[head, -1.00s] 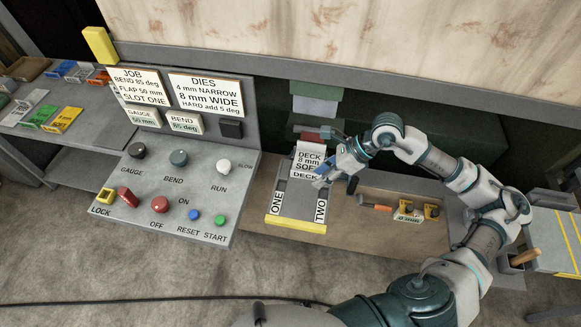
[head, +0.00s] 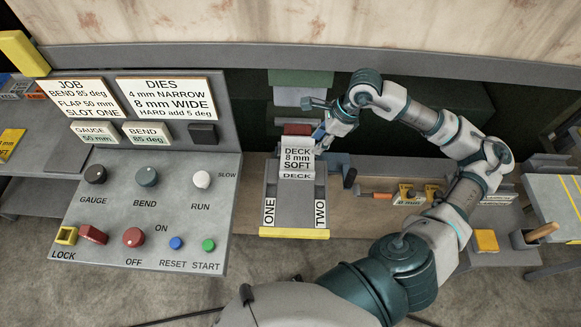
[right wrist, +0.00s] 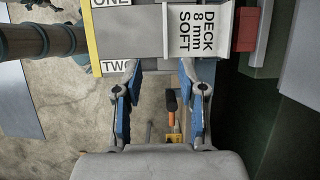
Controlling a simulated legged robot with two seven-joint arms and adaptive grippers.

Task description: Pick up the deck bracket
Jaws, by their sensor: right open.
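The deck bracket (head: 297,160) is a grey bent plate with an upright flap lettered "DECK 8 mm SOFT". It sits on a grey slotted stand with a yellow front edge (head: 294,233), between the labels ONE and TWO. My right gripper (head: 320,142) is at the bracket's right side, near the top of the flap. In the right wrist view the blue-padded fingers (right wrist: 160,68) are spread and empty, their tips close to the bracket's (right wrist: 200,32) side on the TWO side. Whether they touch it I cannot tell. My left gripper is not in view.
A control panel (head: 150,215) with knobs and buttons stands left of the stand. A red block (head: 297,129) is behind the bracket. Orange-handled tools (head: 378,197) lie on the bench to the right. Dark machine housing closes off the back.

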